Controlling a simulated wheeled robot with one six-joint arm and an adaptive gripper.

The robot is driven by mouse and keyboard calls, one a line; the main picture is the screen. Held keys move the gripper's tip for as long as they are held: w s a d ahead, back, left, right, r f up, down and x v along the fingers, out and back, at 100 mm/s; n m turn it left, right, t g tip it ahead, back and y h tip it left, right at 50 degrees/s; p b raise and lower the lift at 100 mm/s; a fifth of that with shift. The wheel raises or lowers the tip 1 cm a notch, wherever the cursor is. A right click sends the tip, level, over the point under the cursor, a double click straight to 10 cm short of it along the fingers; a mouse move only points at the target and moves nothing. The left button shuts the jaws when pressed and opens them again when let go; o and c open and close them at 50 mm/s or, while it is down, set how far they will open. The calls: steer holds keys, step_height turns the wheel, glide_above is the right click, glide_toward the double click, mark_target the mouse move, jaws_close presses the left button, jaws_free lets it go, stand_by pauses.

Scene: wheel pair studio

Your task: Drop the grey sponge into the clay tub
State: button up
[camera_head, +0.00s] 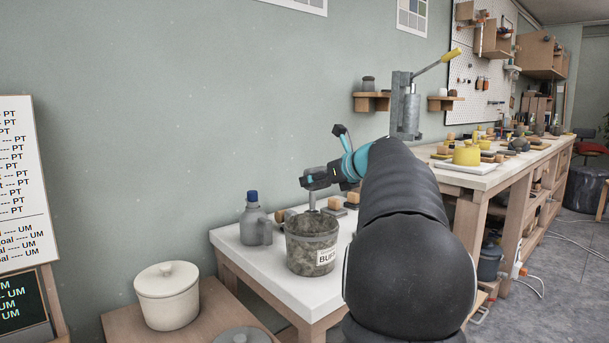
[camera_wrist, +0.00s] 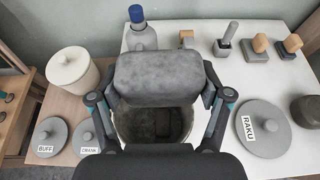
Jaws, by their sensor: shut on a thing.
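The grey sponge (camera_wrist: 158,78) is a rounded block in the wrist view, held between the two fingers of my gripper (camera_wrist: 159,97). The clay tub (camera_head: 311,255) is a round, mottled, clay-smeared bucket with a white label, on the white bench. In the wrist view, the open mouth of the tub (camera_wrist: 155,125) shows directly below and behind the sponge, dark inside. In the head view, my gripper (camera_head: 319,181) is above the tub's rim. The sponge is hard to make out there. My own gripper body hides the tub's near side in the wrist view.
A grey bottle with a blue cap (camera_head: 253,220) stands close beside the tub. A lidded cream pot (camera_head: 167,293) is on the lower wooden table at left. A grey RAKU lid (camera_wrist: 263,128) and several wooden-handled blocks (camera_wrist: 261,44) lie on the bench at right.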

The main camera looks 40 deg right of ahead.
steer(key=shift+f, duration=0.2)
steer(key=shift+f+b, duration=0.7)
steer(key=shift+f, duration=2.05)
steer(key=o, duration=1)
steer(key=v, duration=1.2)
